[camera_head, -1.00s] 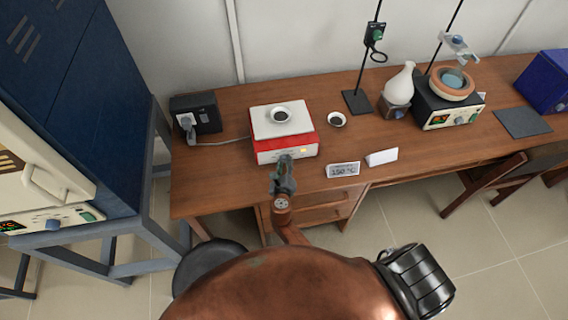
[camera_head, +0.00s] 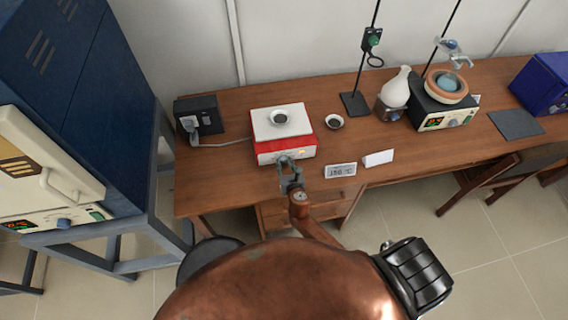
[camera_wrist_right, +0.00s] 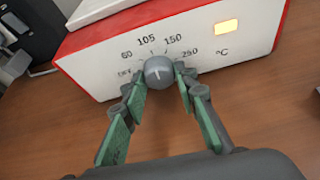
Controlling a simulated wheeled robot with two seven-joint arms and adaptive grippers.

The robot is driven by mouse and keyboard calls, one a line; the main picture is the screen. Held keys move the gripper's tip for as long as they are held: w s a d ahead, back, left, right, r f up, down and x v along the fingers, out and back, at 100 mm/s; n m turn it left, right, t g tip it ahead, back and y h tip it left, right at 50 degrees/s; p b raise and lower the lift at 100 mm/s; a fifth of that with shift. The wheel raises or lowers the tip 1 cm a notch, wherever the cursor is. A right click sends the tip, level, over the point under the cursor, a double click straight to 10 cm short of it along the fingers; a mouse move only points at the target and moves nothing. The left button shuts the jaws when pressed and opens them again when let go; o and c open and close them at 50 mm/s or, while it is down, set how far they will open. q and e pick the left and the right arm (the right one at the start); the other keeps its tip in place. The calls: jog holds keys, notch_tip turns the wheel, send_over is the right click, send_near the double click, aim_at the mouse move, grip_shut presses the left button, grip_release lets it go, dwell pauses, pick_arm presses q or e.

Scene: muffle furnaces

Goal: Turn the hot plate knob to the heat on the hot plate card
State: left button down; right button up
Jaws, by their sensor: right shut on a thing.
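The red and white hot plate (camera_head: 285,148) stands on the wooden desk with a small dish (camera_head: 279,117) on top. Its grey round knob (camera_wrist_right: 158,71) is at the front face, below a printed scale with 60, 105, 150 and 250 °C. The knob's mark points roughly upward, between 105 and 150 as far as I can tell. My right gripper (camera_wrist_right: 160,83) is shut on the knob, one green-padded finger on each side; it also shows in the head view (camera_head: 289,170). The hot plate card (camera_head: 340,170) appears to read 150 °C. My left gripper is not in view.
A small bowl (camera_head: 334,122), a stand, a white flask (camera_head: 397,88) and another heating unit (camera_head: 447,117) are further right. A power box (camera_head: 198,115) is at left.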

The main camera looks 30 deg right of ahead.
jog(key=shift+d+f+m+y+b, duration=0.1)
jog(key=shift+m+y+b, duration=0.3)
jog(key=shift+m, duration=0.2)
jog(key=shift+f+m+t+y+b, duration=0.15)
jog(key=shift+m+t+y+b, duration=0.35)
jog(key=shift+m+b, duration=0.4)
jog(key=m+y+b, duration=0.1)
jog(key=m+b, duration=0.1)
jog(key=b, duration=0.1)
jog(key=shift+d+m+t+y, duration=0.1)
jog(key=shift+m+t+y, duration=0.2)
jog(key=shift+y, duration=0.1)
jog(key=shift+m+b, duration=0.5)
jog(key=shift+b, duration=0.25)
jog(key=o, duration=1.1)
jog(key=shift+o, duration=0.2)
